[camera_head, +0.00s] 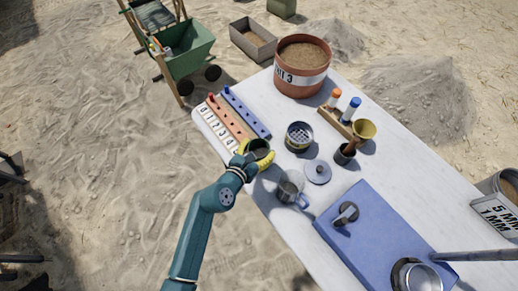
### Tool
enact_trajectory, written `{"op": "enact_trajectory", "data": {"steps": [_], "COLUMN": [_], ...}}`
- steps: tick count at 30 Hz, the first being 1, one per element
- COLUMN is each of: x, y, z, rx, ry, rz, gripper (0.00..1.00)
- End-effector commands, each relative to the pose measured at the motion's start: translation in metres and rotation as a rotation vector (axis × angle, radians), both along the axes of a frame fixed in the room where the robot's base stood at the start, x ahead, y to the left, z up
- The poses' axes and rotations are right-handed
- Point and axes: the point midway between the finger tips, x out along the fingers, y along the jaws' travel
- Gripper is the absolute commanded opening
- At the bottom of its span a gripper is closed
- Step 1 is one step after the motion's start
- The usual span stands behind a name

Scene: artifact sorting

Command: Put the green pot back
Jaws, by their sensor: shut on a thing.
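My gripper (254,152) is at the left edge of the white table, at the end of my teal arm. It is shut on a small round vessel (268,161) with a yellow rim and a dark inside. The vessel looks yellow rather than green, and my fingers cover part of it. I cannot tell whether it touches the table. No plainly green pot shows on the table (290,215).
A numbered block with pegs (228,122) lies just behind my gripper. A sieve cup (299,136), lidded dish (318,172), grey mug (290,187) and brown cup (345,153) stand to the right. A blue board (375,225) lies in front. A large terracotta bucket (301,72) stands behind.

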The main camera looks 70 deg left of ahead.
Motion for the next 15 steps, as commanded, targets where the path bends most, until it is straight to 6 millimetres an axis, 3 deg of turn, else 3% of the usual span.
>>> {"op": "enact_trajectory", "data": {"steps": [2, 3, 5, 6, 15], "x": [0.0004, -0.0001, -0.0001, -0.0001, -0.0033], "y": [0.0008, -0.0002, -0.0003, -0.0003, -0.0033], "z": [-0.0013, -0.0026, -0.0027, -0.0027, 0.0021], "rx": [0.002, -0.001, -0.001, -0.001, -0.003], "ry": [-0.003, 0.000, 0.000, 0.000, 0.002], "rz": [0.001, 0.000, 0.000, 0.000, 0.000], "gripper": [0.37, 0.85, 0.96, 1.00, 1.00]}}
